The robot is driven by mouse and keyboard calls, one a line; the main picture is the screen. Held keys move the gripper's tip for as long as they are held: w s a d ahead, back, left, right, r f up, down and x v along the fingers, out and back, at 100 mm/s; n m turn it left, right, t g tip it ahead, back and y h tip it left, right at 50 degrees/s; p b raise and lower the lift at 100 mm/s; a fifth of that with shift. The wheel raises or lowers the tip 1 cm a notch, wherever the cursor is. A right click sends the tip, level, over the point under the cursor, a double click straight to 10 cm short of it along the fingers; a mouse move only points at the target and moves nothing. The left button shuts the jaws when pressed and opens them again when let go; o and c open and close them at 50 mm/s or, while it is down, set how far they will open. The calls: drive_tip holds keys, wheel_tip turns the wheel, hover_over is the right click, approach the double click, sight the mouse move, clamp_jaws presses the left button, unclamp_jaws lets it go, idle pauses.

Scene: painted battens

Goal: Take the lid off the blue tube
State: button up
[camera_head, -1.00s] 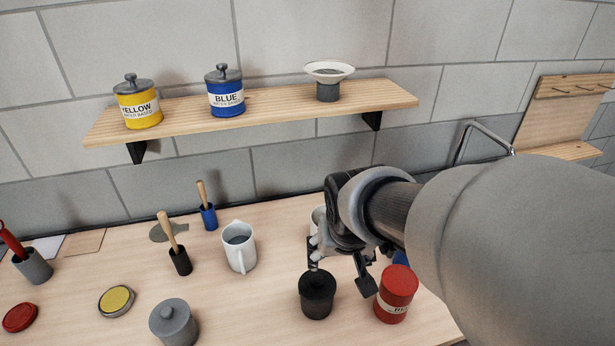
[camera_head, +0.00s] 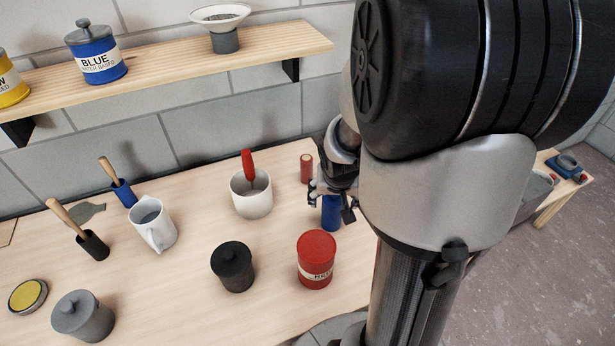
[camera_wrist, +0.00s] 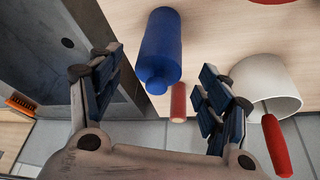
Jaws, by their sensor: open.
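The blue tube (camera_head: 331,213) stands upright on the bench, behind the red can and partly hidden by my gripper in the head view. In the wrist view the blue tube (camera_wrist: 163,40) lies between my jaws, with its narrower knobbed end (camera_wrist: 156,84), also blue, toward the wrist. I cannot clearly tell where the lid meets the body. My gripper (camera_head: 335,192) is at the tube's upper part. In the wrist view my gripper (camera_wrist: 158,72) is open, one finger on each side of the tube, with gaps showing on both sides.
A small red cylinder (camera_head: 307,168) stands behind the tube. A white pot (camera_head: 251,203) holding a red-handled tool is to the left. The red can (camera_head: 315,270) and black lidded pot (camera_head: 233,268) stand in front. A wooden shelf (camera_head: 170,72) runs along the wall.

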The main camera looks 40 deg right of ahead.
sight(334, 200)
drive_tip(key=b+x, duration=0.2)
drive_tip(key=x, duration=0.3)
drive_tip(key=shift+w+d+f, duration=0.1)
drive_tip(key=shift+w+d, duration=0.05)
drive_tip(key=shift+c, duration=0.6)
drive_tip(key=c, duration=0.9)
drive_tip(key=shift+o, duration=0.2)
